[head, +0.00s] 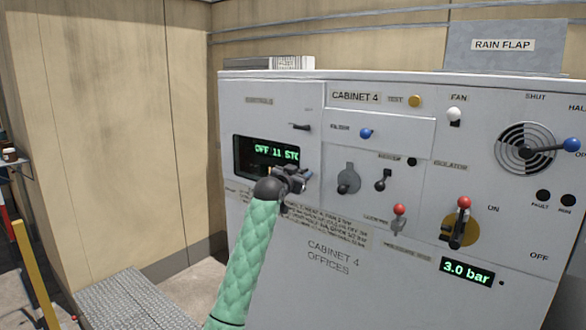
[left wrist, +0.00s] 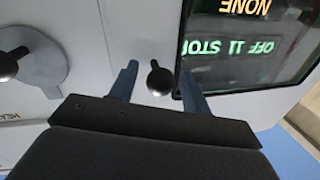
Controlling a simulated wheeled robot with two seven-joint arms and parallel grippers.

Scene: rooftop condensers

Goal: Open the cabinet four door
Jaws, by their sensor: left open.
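Cabinet 4 (head: 285,225) is a pale grey housing with its front panel closed flat. Its name label (head: 355,97) is near the top. A short black lever (head: 301,127) sticks out at the upper left, above the green-lit display (head: 262,157). My left gripper (head: 300,176) is just right of and partly over the display's edge. In the left wrist view my open left gripper (left wrist: 158,85) has a black knob (left wrist: 158,78) between its fingers, not gripped. I cannot tell whether this knob is that lever. My right gripper is not in view.
A blue knob (head: 366,133), red-topped handles (head: 399,210) and a black knob on a grey disc (head: 346,178) stick out of the front. A round fan grille (head: 525,148) is at right. A tan wall (head: 100,130) stands at left.

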